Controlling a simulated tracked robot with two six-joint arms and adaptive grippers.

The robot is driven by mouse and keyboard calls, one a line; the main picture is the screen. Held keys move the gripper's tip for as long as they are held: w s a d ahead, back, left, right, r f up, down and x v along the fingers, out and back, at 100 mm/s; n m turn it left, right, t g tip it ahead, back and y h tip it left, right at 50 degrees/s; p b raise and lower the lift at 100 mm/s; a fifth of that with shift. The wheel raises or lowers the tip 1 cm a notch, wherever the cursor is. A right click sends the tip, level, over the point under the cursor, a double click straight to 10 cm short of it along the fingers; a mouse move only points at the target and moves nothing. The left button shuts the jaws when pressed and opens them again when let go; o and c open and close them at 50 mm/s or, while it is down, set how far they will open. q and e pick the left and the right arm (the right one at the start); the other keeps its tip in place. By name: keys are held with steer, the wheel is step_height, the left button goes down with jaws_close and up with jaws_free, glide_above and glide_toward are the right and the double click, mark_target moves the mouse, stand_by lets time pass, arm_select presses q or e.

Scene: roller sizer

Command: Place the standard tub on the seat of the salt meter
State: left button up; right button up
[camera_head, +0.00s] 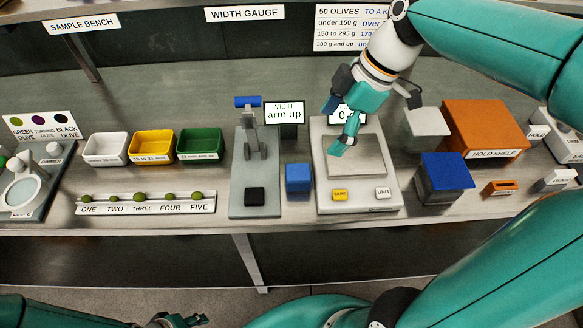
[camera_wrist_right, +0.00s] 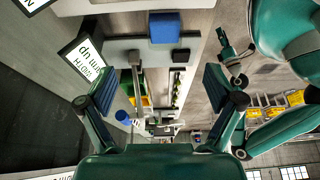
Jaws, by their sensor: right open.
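At the far left of the head view stands a grey device with a pale round dish (camera_head: 22,192), perhaps the salt meter; the left picture edge cuts it off. A small white round-topped piece (camera_head: 54,150) stands at its back right; I cannot tell whether it is the standard tub. My right gripper (camera_head: 340,143) is open and empty above the plate of the weighing scale (camera_head: 358,160), far right of that device. Its spread fingers also show in the right wrist view (camera_wrist_right: 160,90). My left gripper (camera_head: 178,321) is low at the bottom edge, in front of the bench; its opening is unclear.
White (camera_head: 106,149), yellow (camera_head: 152,146) and green (camera_head: 199,145) bins stand behind a rail (camera_head: 147,203) of several olives. The width gauge (camera_head: 254,172) and a blue block (camera_head: 298,177) are left of the scale. A blue-topped box (camera_head: 445,177) and orange hold shelf (camera_head: 487,130) stand right.

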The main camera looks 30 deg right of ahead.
glide_toward(298, 174)
steer(key=shift+s+a+f, duration=0.25)
steer(key=shift+a+f, duration=0.5)
steer(key=shift+a, duration=0.25)
steer(key=shift+a+p+x, duration=0.15)
steer(key=shift+x, duration=1.3)
steer(key=shift+a+p+x, duration=0.15)
steer(key=shift+x, duration=1.25)
steer(key=shift+s+r, duration=0.1)
steer(key=shift+s, duration=0.05)
steer(key=c, duration=1.4)
steer(key=shift+c, duration=0.2)
steer(key=shift+r, duration=0.15)
